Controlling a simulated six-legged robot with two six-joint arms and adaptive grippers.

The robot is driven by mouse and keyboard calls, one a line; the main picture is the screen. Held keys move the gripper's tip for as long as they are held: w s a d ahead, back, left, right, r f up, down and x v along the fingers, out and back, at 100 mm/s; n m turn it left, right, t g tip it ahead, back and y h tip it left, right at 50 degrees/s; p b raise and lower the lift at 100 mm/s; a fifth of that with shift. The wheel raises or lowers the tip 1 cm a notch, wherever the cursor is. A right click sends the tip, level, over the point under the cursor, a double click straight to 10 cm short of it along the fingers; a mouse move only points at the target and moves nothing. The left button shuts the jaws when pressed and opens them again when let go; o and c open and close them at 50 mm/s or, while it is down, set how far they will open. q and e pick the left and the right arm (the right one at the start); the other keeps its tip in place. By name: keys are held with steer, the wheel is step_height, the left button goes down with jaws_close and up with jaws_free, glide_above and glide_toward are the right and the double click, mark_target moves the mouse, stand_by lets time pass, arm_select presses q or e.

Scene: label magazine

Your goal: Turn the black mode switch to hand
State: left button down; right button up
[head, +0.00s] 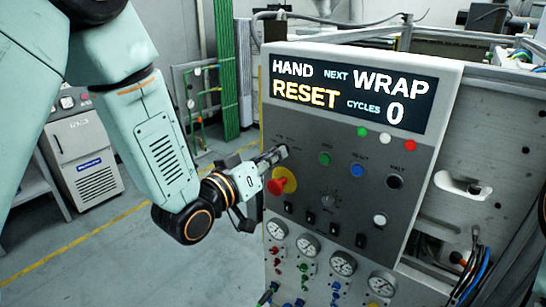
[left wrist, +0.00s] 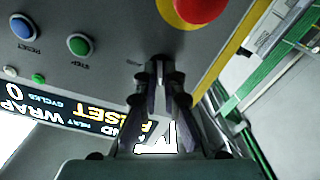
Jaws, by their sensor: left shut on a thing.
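My left gripper (head: 277,155) reaches in from the left to the upper left of the grey control panel (head: 300,236), above the red emergency button. It is shut on the black mode switch, which its fingers almost wholly hide. In the left wrist view the closed fingers (left wrist: 160,68) meet the panel face beside the red button. The switch's pointing direction cannot be made out. The display (head: 348,92) above reads HAND, RESET, NEXT WRAP, CYCLES 0. My right gripper is not in view.
The red emergency button (head: 277,186) on its yellow plate sits just below the fingers. Green (head: 325,158), blue (head: 357,170) and black (head: 395,182) buttons lie to the right. A dial (head: 328,198), small toggles and gauges (head: 343,263) are lower. Floor left of the panel is clear.

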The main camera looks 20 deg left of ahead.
arm_select(q)
steer(key=shift+r, duration=0.1)
steer(key=c, duration=1.5)
jaws_free()
steer(key=shift+s+a, duration=0.1)
steer(key=shift+v, duration=3.55)
steer(key=shift+s, duration=0.1)
